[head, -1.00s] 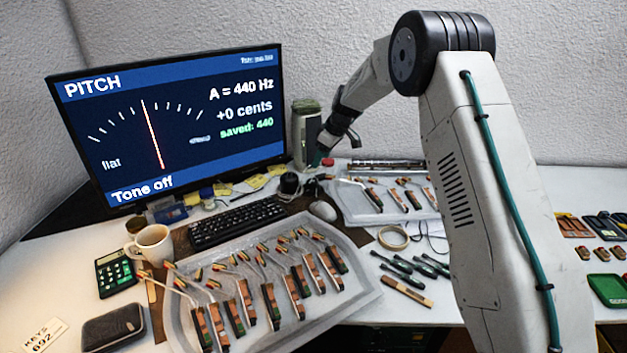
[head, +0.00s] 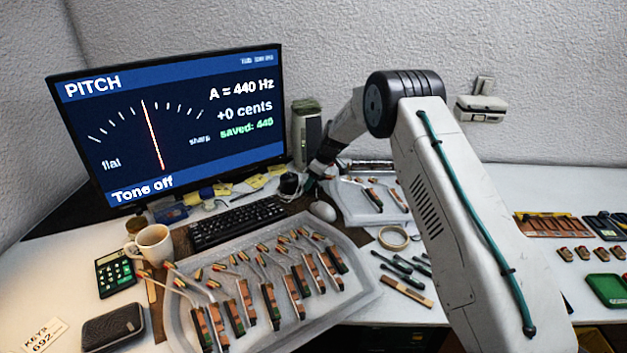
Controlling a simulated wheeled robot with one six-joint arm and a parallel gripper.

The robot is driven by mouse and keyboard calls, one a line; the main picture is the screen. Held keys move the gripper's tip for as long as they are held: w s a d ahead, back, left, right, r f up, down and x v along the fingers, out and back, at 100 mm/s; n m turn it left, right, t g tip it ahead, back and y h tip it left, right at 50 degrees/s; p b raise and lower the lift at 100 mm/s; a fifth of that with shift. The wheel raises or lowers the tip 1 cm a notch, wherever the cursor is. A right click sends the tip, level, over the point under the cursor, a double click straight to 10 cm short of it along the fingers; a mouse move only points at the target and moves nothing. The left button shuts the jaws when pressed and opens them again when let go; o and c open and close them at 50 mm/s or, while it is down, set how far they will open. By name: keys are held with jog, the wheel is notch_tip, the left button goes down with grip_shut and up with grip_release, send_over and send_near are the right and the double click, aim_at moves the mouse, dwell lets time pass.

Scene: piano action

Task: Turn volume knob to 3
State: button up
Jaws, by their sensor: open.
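A small round black knob (head: 289,183), which looks like the volume knob, stands on the desk behind the right end of the keyboard. Its markings are too small to read. My gripper (head: 306,186) is low at the desk, just right of the knob. The fingers are small and dark there, and I cannot tell whether they touch the knob. The monitor (head: 180,125) shows "PITCH", "A = 440 Hz", "+0 cents" and "Tone off".
A grey-green upright speaker-like box (head: 306,130) stands behind my gripper. The keyboard (head: 238,222) and mouse (head: 322,211) lie in front. A tray (head: 350,262) of piano action parts fills the front; a second tray (head: 372,217) lies right of my gripper. A mug (head: 152,245) stands left.

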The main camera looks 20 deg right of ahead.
jog(key=c, duration=1)
jog(key=shift+m, duration=0.3)
